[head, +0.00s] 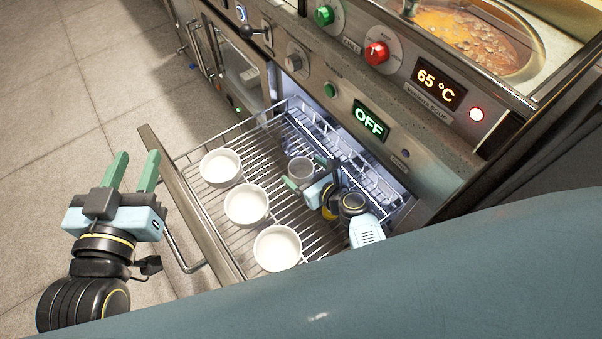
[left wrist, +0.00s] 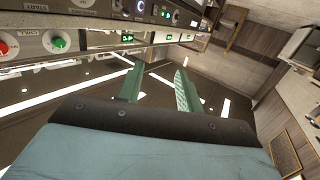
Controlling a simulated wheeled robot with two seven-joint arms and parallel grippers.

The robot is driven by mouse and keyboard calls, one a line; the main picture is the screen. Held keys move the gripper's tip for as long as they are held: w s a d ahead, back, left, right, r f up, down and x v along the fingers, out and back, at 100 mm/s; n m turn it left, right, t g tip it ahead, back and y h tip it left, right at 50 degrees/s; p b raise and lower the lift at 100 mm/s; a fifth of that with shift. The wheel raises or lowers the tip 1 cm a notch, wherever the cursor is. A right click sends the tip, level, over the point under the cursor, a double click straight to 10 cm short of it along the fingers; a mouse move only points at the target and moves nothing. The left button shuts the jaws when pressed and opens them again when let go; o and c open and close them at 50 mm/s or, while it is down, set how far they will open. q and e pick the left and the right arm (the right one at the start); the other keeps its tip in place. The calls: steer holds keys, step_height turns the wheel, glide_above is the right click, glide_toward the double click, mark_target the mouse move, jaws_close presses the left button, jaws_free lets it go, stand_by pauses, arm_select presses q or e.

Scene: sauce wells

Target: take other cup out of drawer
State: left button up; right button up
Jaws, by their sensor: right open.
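A wire-rack drawer (head: 175,185) is pulled open in the head view. Three white cups stand in a row along its front: the far cup (head: 221,167), the middle cup (head: 246,204) and the near cup (head: 278,248). A greyer cup (head: 300,169) stands deeper in the drawer. My right gripper (head: 306,184) is over the rack, open, with its fingers close beside the grey cup; contact cannot be told. My left gripper (head: 133,172) is open and empty, left of the drawer front, and its fingers also show in the left wrist view (left wrist: 160,88).
The counter front above the drawer carries knobs, buttons and an "OFF" display (head: 369,122). A soup well (head: 465,40) is at the upper right, with a 65 °C display (head: 441,84). Tiled floor (head: 70,100) left of the drawer is clear.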

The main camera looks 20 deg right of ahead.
mark_target(295, 163)
steer(key=b+x, duration=0.1)
steer(key=x, duration=0.2)
steer(key=shift+d+f, duration=0.1)
steer(key=shift+w+b, duration=0.15)
steer(key=shift+b, duration=0.15)
arm_select(q)
step_height(295, 163, up, 7)
steer(key=s+d+t+h, duration=0.1)
steer(key=t, duration=0.4)
steer(key=shift+h, duration=0.4)
steer(key=shift+r, duration=0.1)
arm_select(e)
steer(key=shift+c, duration=0.4)
steer(key=c, duration=1)
